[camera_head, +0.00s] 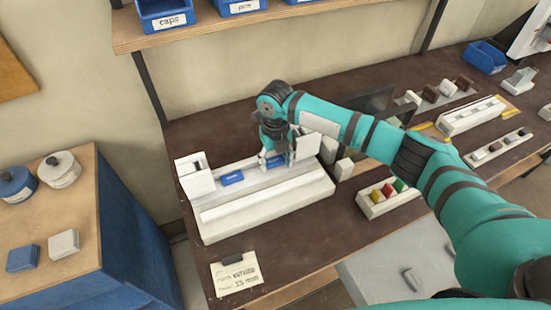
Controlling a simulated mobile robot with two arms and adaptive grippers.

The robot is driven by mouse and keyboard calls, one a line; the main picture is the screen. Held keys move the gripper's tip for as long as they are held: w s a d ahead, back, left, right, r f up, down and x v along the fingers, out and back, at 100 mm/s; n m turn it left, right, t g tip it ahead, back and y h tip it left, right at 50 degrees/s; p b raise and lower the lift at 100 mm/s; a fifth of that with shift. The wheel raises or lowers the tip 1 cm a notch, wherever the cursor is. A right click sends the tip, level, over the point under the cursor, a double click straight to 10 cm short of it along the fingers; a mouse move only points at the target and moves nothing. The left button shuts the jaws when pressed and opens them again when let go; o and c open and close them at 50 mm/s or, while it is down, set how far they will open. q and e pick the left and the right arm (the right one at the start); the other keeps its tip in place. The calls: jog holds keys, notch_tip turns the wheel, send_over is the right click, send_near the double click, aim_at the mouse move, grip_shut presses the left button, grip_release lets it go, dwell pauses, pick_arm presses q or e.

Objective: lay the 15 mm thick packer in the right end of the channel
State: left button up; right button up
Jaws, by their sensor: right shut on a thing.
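The white channel fixture (262,208) lies on the dark bench, with a long groove and a raised white block at each end. A blue packer (232,178) lies in the channel near its left end. My right gripper (278,158) points down over the right part of the channel. It is shut on a second blue packer (274,162), of which only a little shows between the fingers. Whether this piece touches the channel floor I cannot tell. Its thickness cannot be read. My left gripper is out of view.
A card (238,274) reading 15 mm lies at the bench's front edge. A white tray (388,200) with coloured blocks stands right of the fixture. A small pale block (344,168) stands beside the fixture's right end. Labelled blue bins (165,14) sit on the shelf above.

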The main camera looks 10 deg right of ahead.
jog(key=shift+f, duration=0.3)
jog(key=o, duration=0.9)
jog(key=shift+c, duration=0.2)
jog(key=shift+d+r, duration=0.1)
